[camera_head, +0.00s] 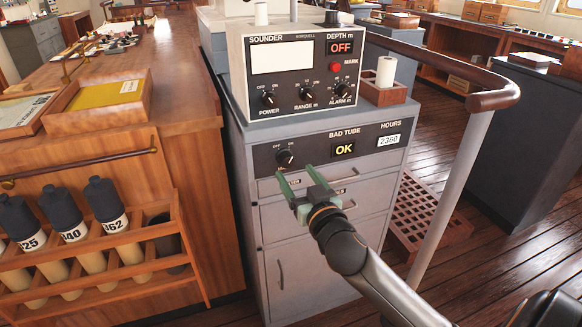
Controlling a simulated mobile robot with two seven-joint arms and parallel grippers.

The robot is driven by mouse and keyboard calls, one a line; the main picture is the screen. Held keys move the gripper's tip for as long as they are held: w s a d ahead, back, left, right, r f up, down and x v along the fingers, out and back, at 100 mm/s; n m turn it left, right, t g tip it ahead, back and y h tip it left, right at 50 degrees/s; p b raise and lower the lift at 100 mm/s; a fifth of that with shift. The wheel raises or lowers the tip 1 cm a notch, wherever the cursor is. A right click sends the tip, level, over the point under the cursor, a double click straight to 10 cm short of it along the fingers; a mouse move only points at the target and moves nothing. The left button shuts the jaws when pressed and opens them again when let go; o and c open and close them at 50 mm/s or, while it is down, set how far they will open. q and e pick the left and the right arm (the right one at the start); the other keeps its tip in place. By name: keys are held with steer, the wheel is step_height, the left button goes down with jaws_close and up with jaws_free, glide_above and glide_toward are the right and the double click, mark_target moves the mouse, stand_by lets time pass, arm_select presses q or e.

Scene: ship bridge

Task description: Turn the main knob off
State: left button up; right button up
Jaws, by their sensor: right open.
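A black rotary knob (285,157) sits on the dark strip of the grey cabinet, left of the lit "OK" window (344,149). Small markings show above it; its pointer is too small to read surely. My right gripper (297,178) comes up from the lower right, with its two green fingers apart and empty. Its fingertips are just below the knob in the picture; I cannot tell how far in front of the panel they are. The knob is not between the fingers. My left gripper is not in view.
The sounder box (303,70) above has several other knobs, including POWER (268,98), and a lit "OFF" display (340,47). A handrail (492,98) on a grey post stands right of the cabinet. A wooden bottle rack (110,255) is at left.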

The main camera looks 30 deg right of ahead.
mark_target(289, 164)
steer(key=shift+x, duration=2.1)
jaws_close()
